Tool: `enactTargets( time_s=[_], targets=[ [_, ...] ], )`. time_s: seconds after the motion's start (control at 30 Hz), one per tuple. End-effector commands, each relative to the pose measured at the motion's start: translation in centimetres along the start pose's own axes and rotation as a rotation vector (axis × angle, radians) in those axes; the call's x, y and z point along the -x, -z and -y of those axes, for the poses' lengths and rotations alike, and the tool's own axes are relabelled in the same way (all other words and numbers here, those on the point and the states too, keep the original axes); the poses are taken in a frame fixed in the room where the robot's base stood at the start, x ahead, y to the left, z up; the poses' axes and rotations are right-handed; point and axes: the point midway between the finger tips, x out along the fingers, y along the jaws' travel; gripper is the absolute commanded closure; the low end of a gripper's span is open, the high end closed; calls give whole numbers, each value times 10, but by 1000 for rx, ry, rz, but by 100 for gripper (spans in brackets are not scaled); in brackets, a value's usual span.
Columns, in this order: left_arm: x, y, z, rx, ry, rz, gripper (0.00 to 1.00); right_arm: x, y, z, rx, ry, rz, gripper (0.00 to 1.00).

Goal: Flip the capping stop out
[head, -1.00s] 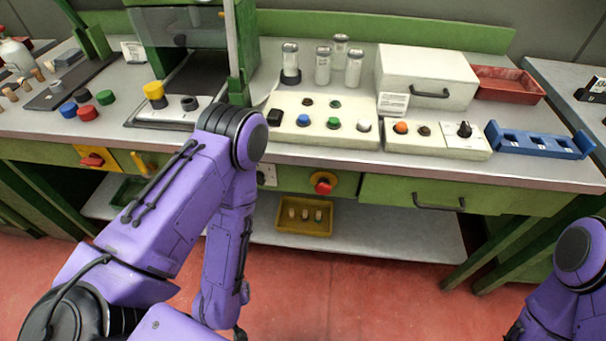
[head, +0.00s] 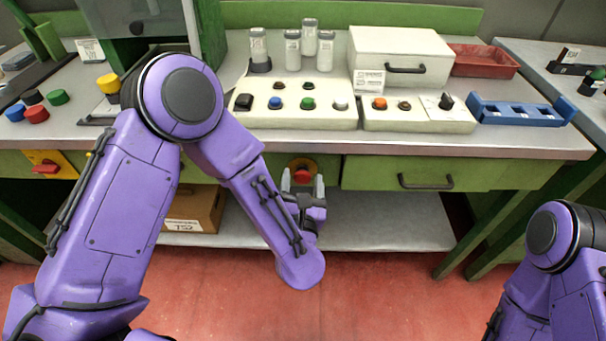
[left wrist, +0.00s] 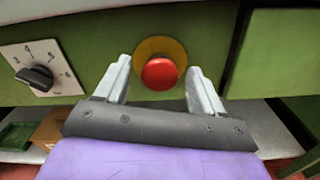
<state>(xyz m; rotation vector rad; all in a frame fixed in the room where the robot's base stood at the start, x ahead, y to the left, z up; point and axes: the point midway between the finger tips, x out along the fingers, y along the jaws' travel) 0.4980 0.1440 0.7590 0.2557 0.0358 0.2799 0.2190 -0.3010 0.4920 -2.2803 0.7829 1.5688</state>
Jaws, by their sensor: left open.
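A red mushroom-shaped button (head: 302,176) on a round yellow plate sits on the green front below the worktop. It also shows in the left wrist view (left wrist: 160,74), upright and facing me. My left gripper (head: 303,184) is in front of it, pointing at the bench front. In the left wrist view the gripper's fingers (left wrist: 159,66) are open, one on either side of the button, with nothing between them. I cannot tell how far the tips are from the panel. My right gripper is out of the picture; only purple links of my right arm show.
A numbered dial with a black knob (left wrist: 36,77) is left of the button. A red handle on a yellow plate (head: 46,169) is further left. A drawer handle (head: 425,182) sticks out at right. Control boxes (head: 340,121) with buttons stand on the worktop. An ochre box (head: 205,205) is below.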

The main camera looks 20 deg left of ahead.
Motion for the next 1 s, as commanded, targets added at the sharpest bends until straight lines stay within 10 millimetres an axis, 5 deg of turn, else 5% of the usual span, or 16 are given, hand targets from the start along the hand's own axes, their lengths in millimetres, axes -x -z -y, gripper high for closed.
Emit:
enactTargets(
  time_s=[0.4,0.47,0.63,1.0],
  targets=[
    [-20,1,0,-3,1,-1,31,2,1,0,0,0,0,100],
    [-20,1,0,-3,1,-1,44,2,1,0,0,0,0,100],
    [-20,1,0,-3,1,-1,100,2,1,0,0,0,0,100],
    [-12,2,2,-2,2,0,100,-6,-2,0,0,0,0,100]
  ],
)
